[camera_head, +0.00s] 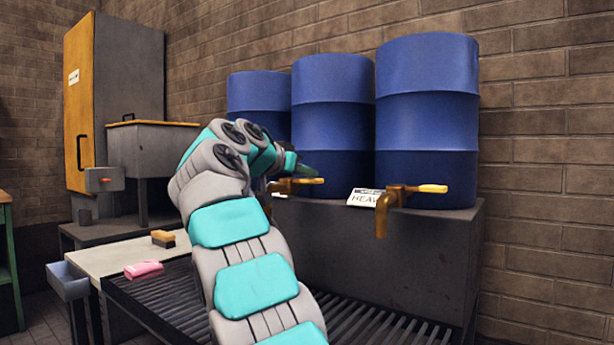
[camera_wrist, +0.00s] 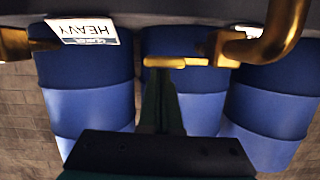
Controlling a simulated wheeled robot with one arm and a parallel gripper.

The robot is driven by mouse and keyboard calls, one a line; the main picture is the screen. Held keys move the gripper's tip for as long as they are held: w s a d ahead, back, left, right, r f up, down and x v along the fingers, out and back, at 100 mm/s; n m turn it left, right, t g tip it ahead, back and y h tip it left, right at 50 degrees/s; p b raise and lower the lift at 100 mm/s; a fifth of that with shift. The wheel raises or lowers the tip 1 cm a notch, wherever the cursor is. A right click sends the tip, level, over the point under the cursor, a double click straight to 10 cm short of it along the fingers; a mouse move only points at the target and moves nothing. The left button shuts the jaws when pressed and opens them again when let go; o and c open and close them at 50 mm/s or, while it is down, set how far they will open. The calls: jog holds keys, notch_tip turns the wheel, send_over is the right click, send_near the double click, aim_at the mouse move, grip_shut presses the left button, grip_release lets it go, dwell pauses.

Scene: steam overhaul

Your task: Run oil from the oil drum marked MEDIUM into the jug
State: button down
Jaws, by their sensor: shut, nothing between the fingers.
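Three blue drums stand in a row on a grey plinth (camera_head: 440,250): left (camera_head: 258,95), middle (camera_head: 333,110) and right (camera_head: 428,110). The right drum has a brass tap (camera_head: 383,212) with an orange lever, beside a card reading HEAVY (camera_head: 362,198). The middle drum's tap lever (camera_head: 300,181) shows in the wrist view (camera_wrist: 178,62), with a mostly hidden card (camera_wrist: 245,30) behind its tap. No MEDIUM marking is readable, and I see no jug. My gripper (camera_head: 303,170) is shut and empty, its fingertips (camera_wrist: 163,85) close to the middle lever; contact is unclear.
A slatted rack (camera_head: 365,325) runs below the taps. A pale bench (camera_head: 115,258) at left holds a pink cloth (camera_head: 143,270) and a brush (camera_head: 163,239). A grey tank (camera_head: 152,150) and tall cabinet (camera_head: 125,80) stand behind. A brick wall closes off the right.

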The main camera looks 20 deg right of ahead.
jog(key=shift+s+d+f+m+t+b, duration=0.15)
jog(key=shift+f+m+b, duration=0.2)
jog(key=shift+b, duration=0.35)
jog(key=shift+f+m+t+b, duration=0.15)
jog(key=shift+f+m+b, duration=0.2)
jog(key=shift+b, duration=0.35)
jog(key=shift+s+f+b, duration=0.1)
jog(key=shift+f+b, duration=0.4)
jog(key=shift+b, duration=0.1)
dwell(2.5)
jog(key=v, duration=0.8)
jog(key=shift+d+r, duration=0.1)
jog(key=shift+d, duration=0.1)
